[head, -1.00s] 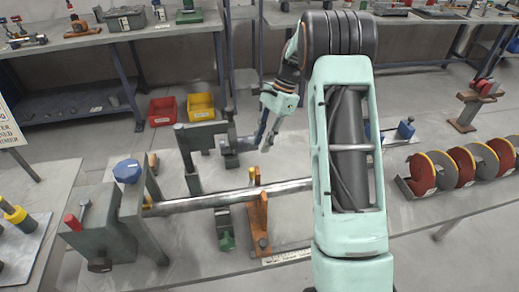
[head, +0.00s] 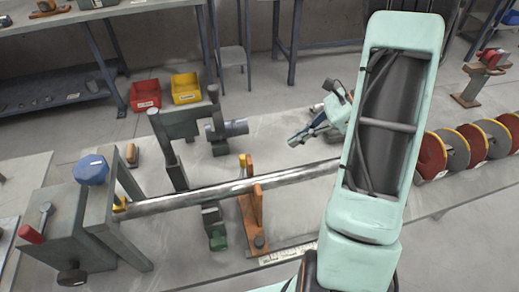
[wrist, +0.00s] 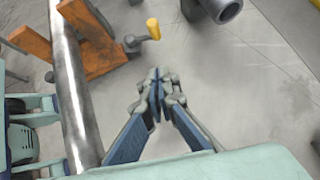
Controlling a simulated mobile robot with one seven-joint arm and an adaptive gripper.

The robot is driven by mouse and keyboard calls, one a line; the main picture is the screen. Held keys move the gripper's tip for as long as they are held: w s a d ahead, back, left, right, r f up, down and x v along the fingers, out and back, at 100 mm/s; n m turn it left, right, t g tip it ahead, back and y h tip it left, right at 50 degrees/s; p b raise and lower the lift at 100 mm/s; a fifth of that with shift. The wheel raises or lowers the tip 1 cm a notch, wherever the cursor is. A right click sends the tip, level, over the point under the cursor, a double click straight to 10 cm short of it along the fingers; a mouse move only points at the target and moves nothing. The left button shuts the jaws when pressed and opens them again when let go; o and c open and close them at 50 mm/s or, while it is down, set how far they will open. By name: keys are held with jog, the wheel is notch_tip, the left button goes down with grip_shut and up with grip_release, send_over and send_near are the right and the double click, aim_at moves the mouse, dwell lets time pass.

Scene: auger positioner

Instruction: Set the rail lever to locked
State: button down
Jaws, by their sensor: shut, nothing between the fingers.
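My gripper (head: 294,141) is shut and empty, in the air behind the steel bar (head: 210,193). In the wrist view its fingertips (wrist: 156,78) are together, apart from everything, with the floor or bench surface beyond them. A small lever with a yellow handle (wrist: 152,29) shows ahead of the fingers there, beside the orange bracket (wrist: 90,45). In the head view the yellow handle (head: 242,160) stands just behind the bar at the orange bracket (head: 252,215), left of my gripper. I cannot read the lever's set position.
A dark post with a horizontal tube (head: 230,128) stands behind the bar, left of my gripper. Red discs (head: 431,152) stand at right.

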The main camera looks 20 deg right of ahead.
jog(key=x, duration=1)
jog(key=shift+s, duration=0.2)
jog(key=shift+w+a+r, duration=0.1)
jog(key=shift+w+a, duration=0.05)
jog(key=shift+a, duration=0.45)
jog(key=shift+w+a+r, duration=0.1)
jog(key=shift+w+a, duration=0.05)
jog(key=shift+a, duration=0.45)
jog(key=shift+w+a, duration=0.2)
jog(key=shift+a, duration=0.45)
jog(key=n+g, duration=0.1)
jog(key=w+a+n+g+p, duration=0.1)
jog(key=n, duration=0.1)
jog(key=shift+w+a, duration=0.25)
jog(key=shift+w, duration=0.05)
jog(key=shift+w+a, duration=0.3)
jog(key=shift+a, duration=0.15)
